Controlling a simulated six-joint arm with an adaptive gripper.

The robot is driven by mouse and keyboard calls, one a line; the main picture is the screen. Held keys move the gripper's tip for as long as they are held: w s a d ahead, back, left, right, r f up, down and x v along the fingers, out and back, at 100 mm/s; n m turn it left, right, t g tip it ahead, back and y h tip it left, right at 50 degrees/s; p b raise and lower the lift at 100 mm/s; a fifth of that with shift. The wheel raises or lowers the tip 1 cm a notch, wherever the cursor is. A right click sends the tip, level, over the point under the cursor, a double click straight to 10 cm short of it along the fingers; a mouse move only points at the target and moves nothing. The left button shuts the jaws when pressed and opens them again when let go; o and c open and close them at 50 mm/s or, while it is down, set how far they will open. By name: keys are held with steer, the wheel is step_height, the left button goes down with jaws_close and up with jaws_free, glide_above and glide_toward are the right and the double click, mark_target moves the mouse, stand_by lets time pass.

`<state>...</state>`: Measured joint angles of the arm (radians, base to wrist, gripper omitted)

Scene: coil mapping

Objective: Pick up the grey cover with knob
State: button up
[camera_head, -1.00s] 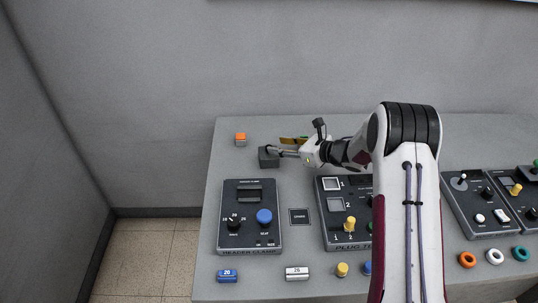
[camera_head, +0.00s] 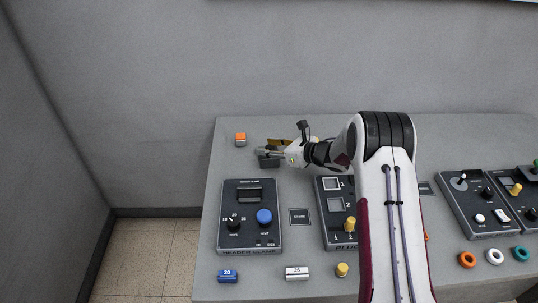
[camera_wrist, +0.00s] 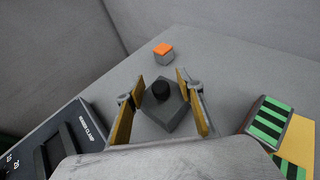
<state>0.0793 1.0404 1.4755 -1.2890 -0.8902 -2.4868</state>
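The grey cover (camera_wrist: 168,112) is a dark grey block with a round black knob (camera_wrist: 161,89) on top. In the wrist view it sits on the table between the two fingers of my gripper (camera_wrist: 158,98). The fingers have tan inner pads and stand apart on either side of the cover, with a gap showing at least on the left. In the head view my gripper (camera_head: 270,153) is at the cover (camera_head: 268,162), which is partly hidden by the fingers. Whether the pads touch the cover low down I cannot tell.
An orange-topped grey block (camera_head: 240,139) stands behind and left of the cover. The header clamp panel (camera_head: 251,240) lies in front. A green-striped, yellow item (camera_wrist: 283,135) lies to the right in the wrist view. The plug panel (camera_head: 335,184) is right of the header panel.

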mark_target(269, 146)
stand_by(0.3)
jaws_close()
steer(key=shift+r, duration=0.1)
steer(key=shift+r, duration=4.95)
